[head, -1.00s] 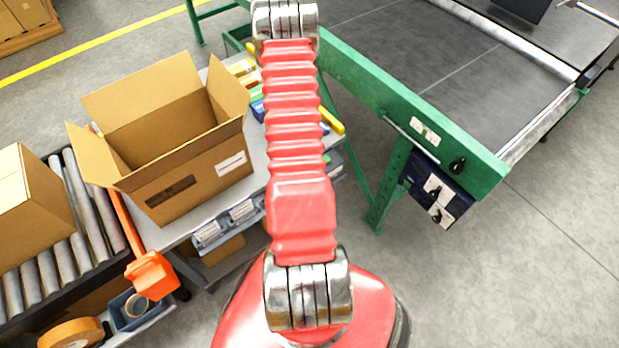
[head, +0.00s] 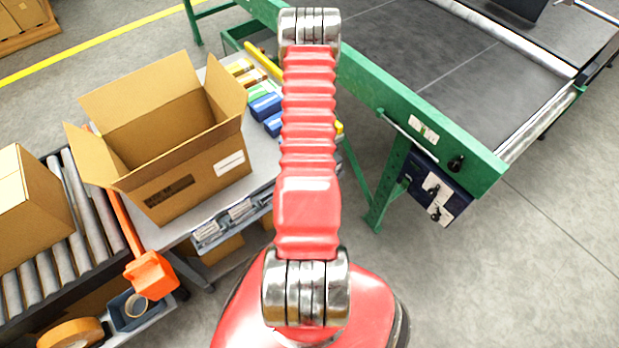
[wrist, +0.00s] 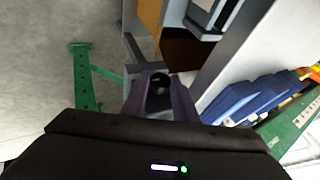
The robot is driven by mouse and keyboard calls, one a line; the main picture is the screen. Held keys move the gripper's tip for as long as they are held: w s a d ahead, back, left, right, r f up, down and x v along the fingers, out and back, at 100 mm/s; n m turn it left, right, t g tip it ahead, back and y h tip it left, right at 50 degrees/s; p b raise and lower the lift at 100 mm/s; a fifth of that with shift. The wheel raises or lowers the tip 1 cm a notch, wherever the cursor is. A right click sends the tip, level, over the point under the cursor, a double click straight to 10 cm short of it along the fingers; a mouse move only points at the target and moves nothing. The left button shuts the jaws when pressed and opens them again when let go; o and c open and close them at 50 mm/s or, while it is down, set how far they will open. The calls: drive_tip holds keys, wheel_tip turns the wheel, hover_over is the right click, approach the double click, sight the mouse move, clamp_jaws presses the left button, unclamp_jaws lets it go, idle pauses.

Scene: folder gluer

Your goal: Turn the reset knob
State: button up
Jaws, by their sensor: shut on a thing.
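My gripper (wrist: 160,95) shows in the wrist view with its dark fingers together on a small dark rounded thing (wrist: 160,80); I cannot tell what that thing is. In the head view the gripper is hidden beyond my red arm. A dark blue control box (head: 412,184) hangs under the green conveyor frame at the right. Its pale labels carry two small black knobs, an upper one (head: 433,190) and a lower one (head: 436,213). Another black knob (head: 457,162) sits on the green frame. Which is the reset knob cannot be read. My arm is left of and apart from them.
An open carton (head: 205,175) stands on a grey bench with blue boxes (head: 265,107) beside it; blue boxes also show in the wrist view (wrist: 245,100). A roller conveyor (head: 90,195) is at left. The floor (head: 510,270) at lower right is clear.

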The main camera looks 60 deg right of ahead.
drive_tip(key=shift+a, duration=0.1)
drive_tip(key=o, duration=1)
drive_tip(key=v, duration=0.7)
drive_tip(key=shift+a+r, duration=0.1)
drive_tip(key=shift+r, duration=0.05)
idle(0.4)
